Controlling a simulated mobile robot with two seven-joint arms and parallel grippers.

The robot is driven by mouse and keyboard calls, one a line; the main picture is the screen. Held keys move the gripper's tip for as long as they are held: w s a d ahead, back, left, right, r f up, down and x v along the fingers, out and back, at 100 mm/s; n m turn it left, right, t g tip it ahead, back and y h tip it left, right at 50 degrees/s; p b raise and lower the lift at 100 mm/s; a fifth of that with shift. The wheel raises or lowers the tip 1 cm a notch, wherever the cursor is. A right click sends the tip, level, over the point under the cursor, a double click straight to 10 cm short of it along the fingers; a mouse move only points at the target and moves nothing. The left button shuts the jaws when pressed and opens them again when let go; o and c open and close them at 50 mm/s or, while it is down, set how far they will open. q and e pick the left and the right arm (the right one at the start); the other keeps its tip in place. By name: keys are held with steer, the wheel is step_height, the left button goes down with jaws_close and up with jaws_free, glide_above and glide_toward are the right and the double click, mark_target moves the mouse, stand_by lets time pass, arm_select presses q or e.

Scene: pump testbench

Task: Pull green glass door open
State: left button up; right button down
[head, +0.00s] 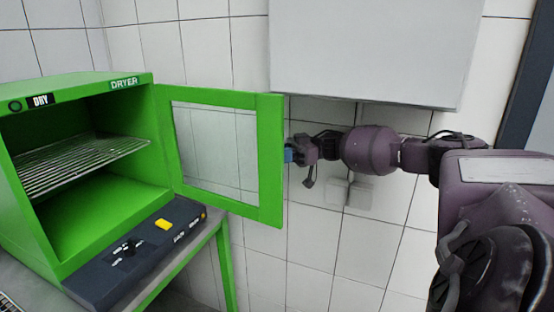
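The green glass door (269,160) of the dryer (60,92) stands open, swung out to the right from its hinge side at the cabinet's right edge. Its green frame surrounds a clear pane. My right gripper (290,156) is at the door's outer right edge, about mid-height, with a small blue part showing there. Its fingertips are small and partly hidden by the door frame, so I cannot tell whether they are open, shut or touching the door. My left gripper is not in view.
Inside the dryer is a wire rack (75,160). A dark control panel (135,250) with a yellow button sits below the opening. A white wall box (370,50) hangs above my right arm. Tiled wall lies behind the door.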

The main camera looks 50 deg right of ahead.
stand_by(0.3)
steer(key=c, duration=1.2)
jaws_free()
steer(key=shift+w+a, duration=0.1)
steer(key=shift+w, duration=0.05)
